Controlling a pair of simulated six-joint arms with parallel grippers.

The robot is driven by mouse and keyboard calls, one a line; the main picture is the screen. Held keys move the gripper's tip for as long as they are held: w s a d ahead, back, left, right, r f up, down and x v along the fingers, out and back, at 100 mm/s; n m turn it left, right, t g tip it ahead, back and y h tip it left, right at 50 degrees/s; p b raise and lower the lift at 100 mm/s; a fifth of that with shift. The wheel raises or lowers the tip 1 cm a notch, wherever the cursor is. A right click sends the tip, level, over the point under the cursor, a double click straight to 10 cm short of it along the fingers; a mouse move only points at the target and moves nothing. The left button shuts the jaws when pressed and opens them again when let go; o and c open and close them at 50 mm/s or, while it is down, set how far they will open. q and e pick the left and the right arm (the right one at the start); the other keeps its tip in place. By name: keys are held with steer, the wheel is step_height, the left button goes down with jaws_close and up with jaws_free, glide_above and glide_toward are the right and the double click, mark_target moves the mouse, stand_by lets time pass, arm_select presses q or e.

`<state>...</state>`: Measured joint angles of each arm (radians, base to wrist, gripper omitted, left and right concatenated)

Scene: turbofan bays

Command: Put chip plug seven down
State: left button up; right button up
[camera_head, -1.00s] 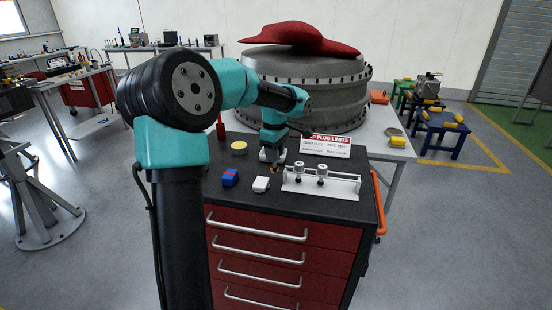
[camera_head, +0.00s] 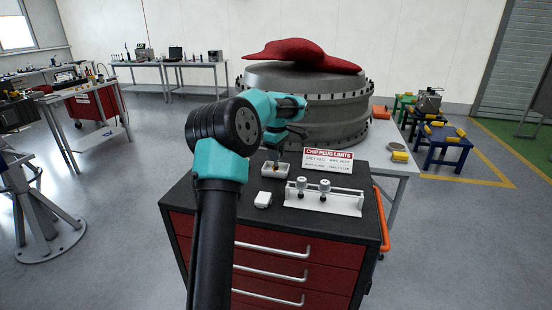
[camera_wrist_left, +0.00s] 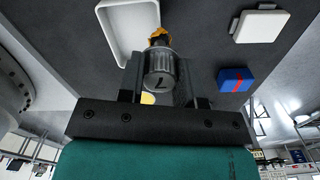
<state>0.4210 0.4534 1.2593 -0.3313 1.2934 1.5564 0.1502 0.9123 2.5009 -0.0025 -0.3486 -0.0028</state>
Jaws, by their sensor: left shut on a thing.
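Chip plug seven (camera_wrist_left: 159,72) is a knurled metal cylinder marked 7, with a yellow-orange and dark tip. In the left wrist view it sits between the fingers of my left gripper (camera_wrist_left: 160,85), which is shut on it. A white open tray (camera_wrist_left: 104,42) lies beside the plug's tip there. In the head view my left gripper (camera_head: 281,150) is small and partly hidden, just above the white tray (camera_head: 263,172). I cannot tell whether the plug touches the tray. My right gripper is not in view.
A white rack (camera_head: 340,204) with two plugs stands at the cart's front right, before a sign (camera_head: 328,160). A white block (camera_head: 262,200) lies left of it. A blue block with a red stripe (camera_wrist_left: 235,79) shows in the wrist view. The engine (camera_head: 335,105) stands behind.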

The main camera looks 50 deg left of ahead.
arm_select(q)
steer(key=w+a, duration=0.2)
steer(key=shift+w+a+f, duration=0.15)
steer(key=shift+w+a, duration=0.05)
steer(key=shift+a, duration=0.2)
steer(key=shift+f, duration=1.8)
steer(key=shift+f, duration=0.1)
steer(key=o, duration=0.9)
steer(key=shift+o, duration=0.2)
step_height(320, 180, up, 12)
